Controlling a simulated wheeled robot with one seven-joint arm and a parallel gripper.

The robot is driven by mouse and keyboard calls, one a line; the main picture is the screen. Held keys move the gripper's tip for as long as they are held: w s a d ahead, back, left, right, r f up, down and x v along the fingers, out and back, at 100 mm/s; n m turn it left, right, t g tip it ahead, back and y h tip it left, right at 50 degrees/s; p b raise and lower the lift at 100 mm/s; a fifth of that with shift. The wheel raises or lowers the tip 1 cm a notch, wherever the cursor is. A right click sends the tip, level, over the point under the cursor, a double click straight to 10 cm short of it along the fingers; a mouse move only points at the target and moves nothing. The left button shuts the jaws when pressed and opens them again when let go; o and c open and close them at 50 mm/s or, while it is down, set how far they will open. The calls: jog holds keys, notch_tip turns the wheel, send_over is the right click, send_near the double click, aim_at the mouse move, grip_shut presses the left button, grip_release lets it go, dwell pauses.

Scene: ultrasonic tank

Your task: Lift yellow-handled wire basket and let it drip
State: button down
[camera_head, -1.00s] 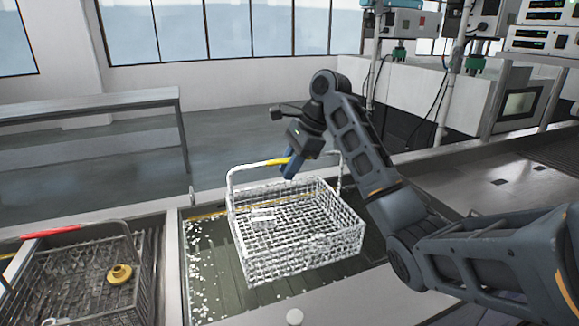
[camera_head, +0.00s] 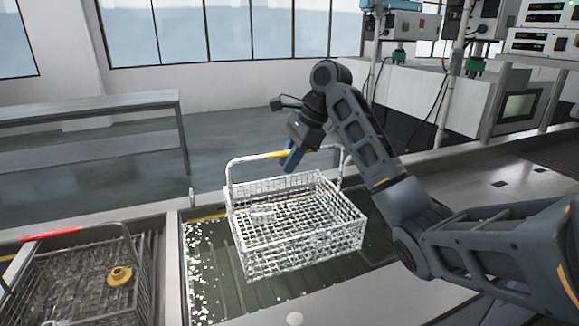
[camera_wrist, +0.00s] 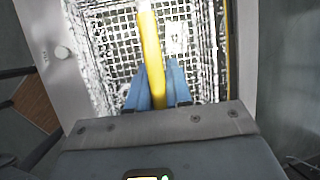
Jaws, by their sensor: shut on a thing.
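The wire basket (camera_head: 297,228) is white mesh with a tall loop handle, and the handle's yellow grip (camera_head: 268,156) is at its top. My gripper (camera_head: 290,160) is shut on the yellow grip from above. The basket hangs over the tank (camera_head: 215,285), whose greenish liquid shows white specks at its left side. In the wrist view the yellow grip (camera_wrist: 150,50) runs between my blue fingers, with the basket's mesh floor (camera_wrist: 115,45) below. A small pale object (camera_head: 263,212) lies inside the basket. Drips cannot be made out clearly.
A second basket with a red handle (camera_head: 52,234) sits at the left, holding a yellow round part (camera_head: 120,276). A grey shelf table (camera_head: 90,130) stands behind it. A white knob (camera_head: 295,318) is on the front rim. Bare counter (camera_head: 490,180) lies at the right.

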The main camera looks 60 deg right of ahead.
jog(key=shift+r, duration=3.15)
jog(key=shift+s+f, duration=0.1)
